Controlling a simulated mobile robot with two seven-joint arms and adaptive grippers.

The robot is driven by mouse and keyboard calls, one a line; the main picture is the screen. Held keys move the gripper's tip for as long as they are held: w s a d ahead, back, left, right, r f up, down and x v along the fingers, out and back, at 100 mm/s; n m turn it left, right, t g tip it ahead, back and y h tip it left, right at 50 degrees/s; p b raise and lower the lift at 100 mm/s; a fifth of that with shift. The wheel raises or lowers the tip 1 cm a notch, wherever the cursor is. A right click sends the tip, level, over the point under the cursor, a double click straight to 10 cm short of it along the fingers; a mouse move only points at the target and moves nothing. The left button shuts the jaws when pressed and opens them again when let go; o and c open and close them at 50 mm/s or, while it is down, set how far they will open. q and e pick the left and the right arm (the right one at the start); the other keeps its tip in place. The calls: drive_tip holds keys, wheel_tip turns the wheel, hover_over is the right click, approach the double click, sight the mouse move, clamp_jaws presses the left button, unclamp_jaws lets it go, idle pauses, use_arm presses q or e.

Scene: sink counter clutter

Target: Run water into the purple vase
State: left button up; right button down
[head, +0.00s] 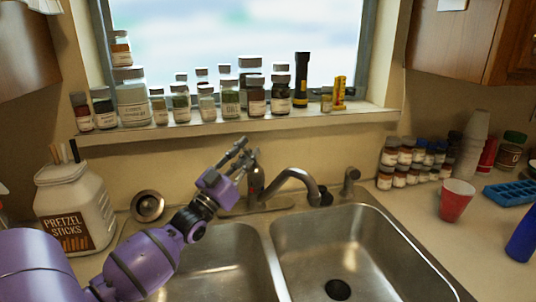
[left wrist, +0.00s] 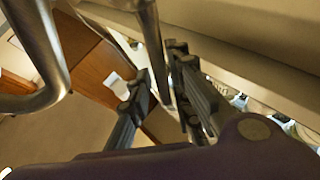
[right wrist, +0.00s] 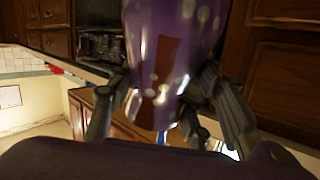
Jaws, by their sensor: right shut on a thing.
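The purple vase (right wrist: 175,50) is glossy with a dark red patch and fills the upper middle of the right wrist view. My right gripper (right wrist: 170,110) is shut on it, one finger on each side. The vase's mouth and inside are hidden. The faucet spout (head: 290,178) arches over the sink; it also shows in the left wrist view (left wrist: 45,60). My left gripper (head: 243,150) is beside the spout's base, in front of the window wall. Its fingers (left wrist: 165,95) are apart, with a metal rod (left wrist: 150,40), apparently the faucet lever, between or just beyond them; contact is unclear.
The double sink (head: 350,245) has an empty right basin; my left arm covers part of the left. A pretzel jar (head: 75,210) stands left. A red cup (head: 456,200), a blue object (head: 522,240) and a blue tray (head: 510,192) are right. Several bottles line the sill (head: 215,128).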

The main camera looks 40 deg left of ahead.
use_arm(q)
drive_tip(key=shift+r, duration=0.1)
drive_tip(key=v, duration=0.7)
drive_tip(key=shift+s, duration=0.2)
idle(0.5)
